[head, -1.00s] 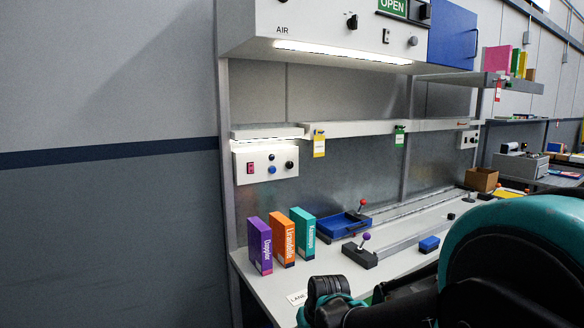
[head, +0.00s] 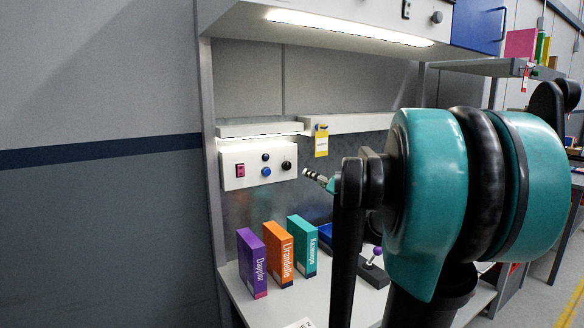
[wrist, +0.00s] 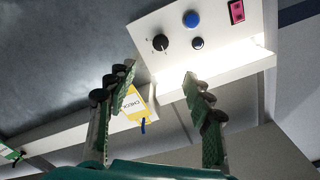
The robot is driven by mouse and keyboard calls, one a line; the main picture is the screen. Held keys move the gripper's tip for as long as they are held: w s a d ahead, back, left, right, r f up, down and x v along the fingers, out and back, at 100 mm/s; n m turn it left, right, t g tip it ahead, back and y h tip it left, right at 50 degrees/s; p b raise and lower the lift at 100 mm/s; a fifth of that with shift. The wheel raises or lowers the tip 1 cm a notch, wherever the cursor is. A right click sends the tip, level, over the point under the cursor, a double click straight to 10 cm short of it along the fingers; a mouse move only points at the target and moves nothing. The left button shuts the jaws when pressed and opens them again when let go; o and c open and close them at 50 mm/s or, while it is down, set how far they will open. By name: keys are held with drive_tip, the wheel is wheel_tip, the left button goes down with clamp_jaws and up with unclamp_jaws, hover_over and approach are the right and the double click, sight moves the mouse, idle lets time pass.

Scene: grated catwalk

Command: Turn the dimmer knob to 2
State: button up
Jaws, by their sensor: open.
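The black dimmer knob (head: 287,165) is on the right of a white control panel (head: 231,156) on the back of the bench. In the wrist view, which shows the panel upside down, the knob (wrist: 160,42) has small scale marks around it, too small to read. My gripper (wrist: 160,82) is open and empty, with its two fingers apart and the knob ahead, beyond the fingertips. In the head view my gripper (head: 318,178) is just right of the panel, apart from the knob, and partly hidden by my arm.
The panel also holds a red switch (head: 240,170), a blue button (head: 265,171) and a dark button (head: 265,157). A lit shelf (head: 260,129) and a yellow tag (head: 321,140) are close by. Purple (head: 251,263), orange (head: 278,254) and teal (head: 302,246) boxes stand below.

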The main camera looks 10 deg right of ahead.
sight(287, 166)
drive_tip(key=x, duration=1.7)
drive_tip(key=shift+a, duration=0.15)
drive_tip(key=shift+c, duration=0.4)
drive_tip(key=c, duration=1.1)
drive_tip(key=shift+m, duration=0.3)
drive_tip(key=m, duration=0.5)
drive_tip(key=shift+m, duration=0.4)
drive_tip(key=m, duration=0.5)
drive_tip(key=shift+m, duration=0.3)
